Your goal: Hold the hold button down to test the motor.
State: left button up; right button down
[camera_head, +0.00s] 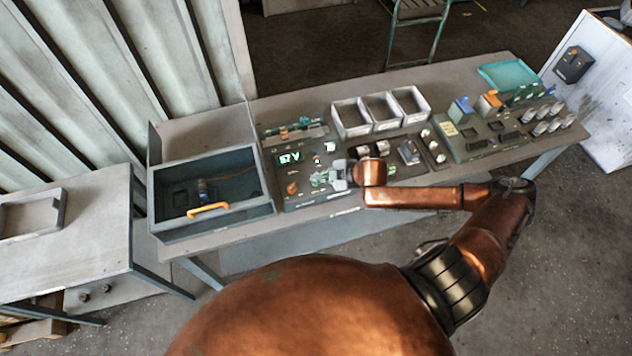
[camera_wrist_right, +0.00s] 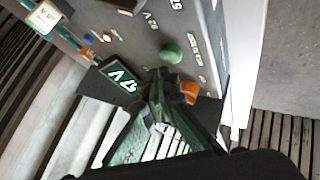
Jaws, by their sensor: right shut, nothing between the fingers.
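The grey control panel (camera_head: 305,198) on the bench has a lit display (camera_head: 289,158) reading about 57 V, which also shows in the right wrist view (camera_wrist_right: 120,80). A round green button (camera_wrist_right: 171,53) sits on the panel, and an orange knob (camera_wrist_right: 190,92) is near it; the knob also shows in the head view (camera_head: 292,188). I cannot read which label marks the hold button. My right gripper (camera_wrist_right: 160,74) is shut and empty, its tips just short of the green button in the picture; contact cannot be told. My left gripper is out of view.
An open grey box (camera_head: 160,212) with an orange handle (camera_head: 208,210) stands left of the panel. A second panel (camera_head: 475,145) with several connectors is to the right. A side table (camera_head: 85,250) stands at left.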

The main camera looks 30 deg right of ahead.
aim_at(317, 183)
jog(key=shift+f, duration=0.15)
dwell(0.3)
jog(key=shift+f, duration=0.3)
jog(key=shift+f, duration=0.45)
dwell(1.8)
dwell(0.8)
jog(key=shift+r+p, duration=0.9)
jog(key=shift+p, duration=0.15)
notch_tip(317, 183, up, 5)
jog(key=p, duration=0.5)
